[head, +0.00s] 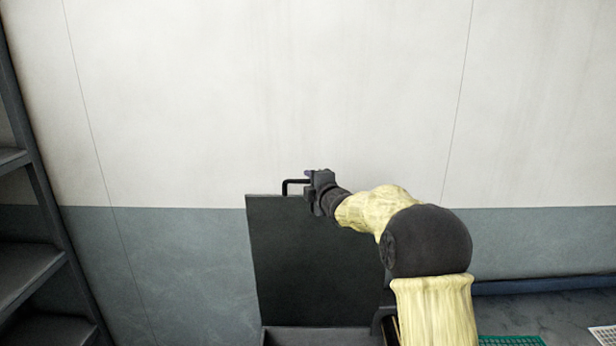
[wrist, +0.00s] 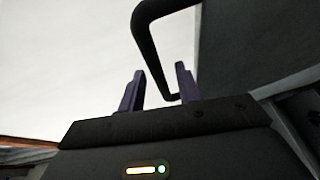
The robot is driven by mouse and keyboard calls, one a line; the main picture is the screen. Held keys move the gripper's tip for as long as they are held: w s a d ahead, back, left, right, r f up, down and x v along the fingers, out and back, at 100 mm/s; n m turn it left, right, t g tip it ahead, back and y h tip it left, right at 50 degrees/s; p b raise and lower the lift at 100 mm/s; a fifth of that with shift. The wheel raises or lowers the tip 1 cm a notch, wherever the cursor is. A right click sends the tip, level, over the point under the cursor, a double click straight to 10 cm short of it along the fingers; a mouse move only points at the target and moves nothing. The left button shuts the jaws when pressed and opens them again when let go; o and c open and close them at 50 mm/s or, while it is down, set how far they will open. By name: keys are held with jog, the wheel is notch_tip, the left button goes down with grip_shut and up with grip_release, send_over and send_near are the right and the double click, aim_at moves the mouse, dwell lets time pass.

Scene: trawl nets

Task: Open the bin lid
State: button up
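The bin lid (head: 315,255) is a dark flat panel standing raised, nearly upright, against the wall in the head view. A thin black bar handle (head: 287,186) sticks up from its top edge. The bin's rim (head: 320,331) shows below the lid at the bottom of the picture. My gripper (head: 318,178) is at the right part of the handle. In the wrist view, my gripper's two purple fingers (wrist: 160,70) stand apart. The handle (wrist: 152,50) passes between them, near the right finger, with a clear gap to the left finger. The lid (wrist: 255,45) fills the upper right there.
A dark metal shelf rack (head: 30,270) stands at the left. A plain white and grey wall (head: 260,90) is behind the lid. A green tray (head: 510,340) and a white grid-like thing (head: 603,334) show at the lower right. The space left of the lid is clear.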

jog(key=shift+w+a, duration=0.3)
jog(key=shift+w, duration=0.35)
grip_shut()
jog(key=shift+f, duration=0.1)
